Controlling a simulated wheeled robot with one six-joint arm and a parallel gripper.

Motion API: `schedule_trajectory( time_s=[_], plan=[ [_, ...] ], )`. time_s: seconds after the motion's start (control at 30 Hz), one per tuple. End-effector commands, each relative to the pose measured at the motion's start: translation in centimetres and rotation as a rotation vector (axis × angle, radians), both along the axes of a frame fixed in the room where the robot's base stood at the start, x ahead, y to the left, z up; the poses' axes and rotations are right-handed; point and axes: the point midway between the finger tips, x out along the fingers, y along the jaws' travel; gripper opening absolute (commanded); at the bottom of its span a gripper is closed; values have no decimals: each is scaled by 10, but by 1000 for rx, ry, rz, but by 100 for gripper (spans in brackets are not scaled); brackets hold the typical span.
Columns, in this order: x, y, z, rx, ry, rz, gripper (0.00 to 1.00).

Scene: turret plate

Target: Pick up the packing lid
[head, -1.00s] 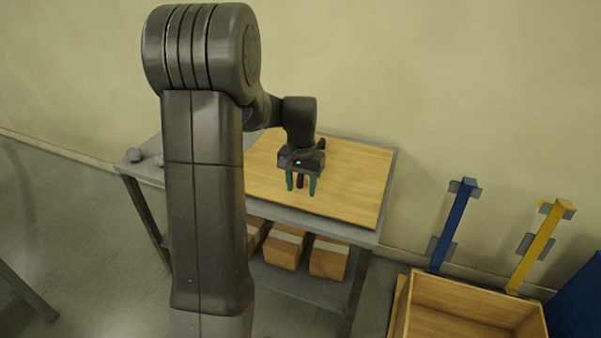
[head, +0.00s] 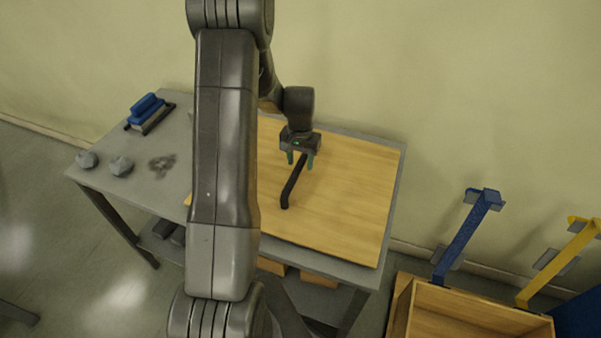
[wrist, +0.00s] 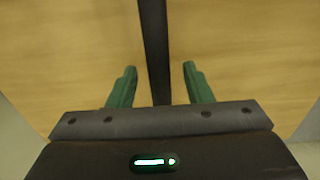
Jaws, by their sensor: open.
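The packing lid (head: 345,200) is a flat, pale wooden board lying on the grey table, with a long black bar handle (head: 291,190) on top. It also fills most of the wrist view (wrist: 60,60). My gripper (head: 300,160) is over the far part of the handle, its green fingers pointing down. In the wrist view my gripper (wrist: 160,68) is open, with one finger on each side of the handle (wrist: 154,45) and a gap on both sides. My arm hides the left part of the lid in the head view.
The grey table (head: 100,150) also holds a blue-handled brush-like object (head: 147,110), grey lumps (head: 120,166) and a dark smudge at left. An open wooden crate (head: 480,308) stands at lower right, near a blue post (head: 468,238) and a yellow post (head: 560,262). Cardboard boxes (head: 320,279) sit below.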

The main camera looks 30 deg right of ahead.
Motion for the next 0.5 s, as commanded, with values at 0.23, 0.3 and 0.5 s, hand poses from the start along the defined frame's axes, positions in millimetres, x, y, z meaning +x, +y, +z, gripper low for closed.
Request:
schedule_trajectory(
  time_s=[0.23, 0.3, 0.5],
  plan=[
    [-1, 0, -17, 0, 0, 0, 46],
    [-1, 0, -18, -1, -1, 0, 46],
    [-1, 0, -18, 0, 0, 0, 32]
  ],
)
